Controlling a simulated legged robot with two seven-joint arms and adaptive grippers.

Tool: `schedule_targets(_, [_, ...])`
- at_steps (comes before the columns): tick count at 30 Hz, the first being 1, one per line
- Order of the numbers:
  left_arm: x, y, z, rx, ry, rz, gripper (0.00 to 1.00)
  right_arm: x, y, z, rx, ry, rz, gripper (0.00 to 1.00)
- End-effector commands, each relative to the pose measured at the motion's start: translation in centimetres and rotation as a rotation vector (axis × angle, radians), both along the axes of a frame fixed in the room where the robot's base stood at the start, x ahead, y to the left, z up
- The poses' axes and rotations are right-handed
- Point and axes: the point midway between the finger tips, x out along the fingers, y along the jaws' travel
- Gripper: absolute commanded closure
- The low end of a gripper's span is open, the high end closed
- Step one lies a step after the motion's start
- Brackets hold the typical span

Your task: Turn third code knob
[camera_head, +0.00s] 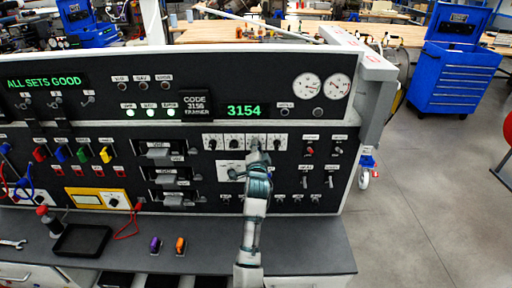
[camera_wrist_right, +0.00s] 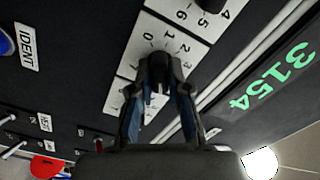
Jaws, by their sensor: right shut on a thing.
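The row of code knobs sits on white dial plates below the green 3154 display (camera_head: 244,111) on the black panel. My right gripper (camera_head: 257,160) reaches up to the third code knob (camera_head: 254,141) from below. In the right wrist view my right gripper (camera_wrist_right: 160,88) is shut on the dark third code knob (camera_wrist_right: 159,66), one finger on each side. Digits show on its white dial plate (camera_wrist_right: 178,48) around it. The fingers hide part of the knob and plate, so its exact setting is unclear. My left gripper is not in view.
Another code knob (camera_wrist_right: 207,5) shows at the top of the wrist view. Handles (camera_head: 158,151) stick out of the panel left of my arm. A black tray (camera_head: 82,240) and purple (camera_head: 155,244) and orange (camera_head: 180,245) items lie on the bench (camera_head: 310,257).

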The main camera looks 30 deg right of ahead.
Motion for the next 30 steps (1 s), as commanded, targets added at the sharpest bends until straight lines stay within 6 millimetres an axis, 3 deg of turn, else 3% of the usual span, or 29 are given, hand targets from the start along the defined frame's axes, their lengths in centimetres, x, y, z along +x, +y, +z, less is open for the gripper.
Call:
schedule_targets(7, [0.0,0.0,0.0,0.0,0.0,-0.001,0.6,-0.1,-0.1,-0.4,0.001,0.008,-0.003,1.0])
schedule_targets(8, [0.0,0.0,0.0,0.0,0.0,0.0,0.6,-0.1,-0.2,-0.4,0.001,0.008,-0.003,0.76])
schedule_targets(10, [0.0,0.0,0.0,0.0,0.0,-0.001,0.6,-0.1,-0.1,-0.4,0.001,0.008,-0.003,0.59])
schedule_targets(20, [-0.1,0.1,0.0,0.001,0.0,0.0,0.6,-0.1,0.0,-0.2,0.0,0.005,-0.001,0.58])
schedule_targets(30, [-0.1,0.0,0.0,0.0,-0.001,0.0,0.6,-4.6,2.8,-0.3,0.003,0.004,-0.002,0.58])
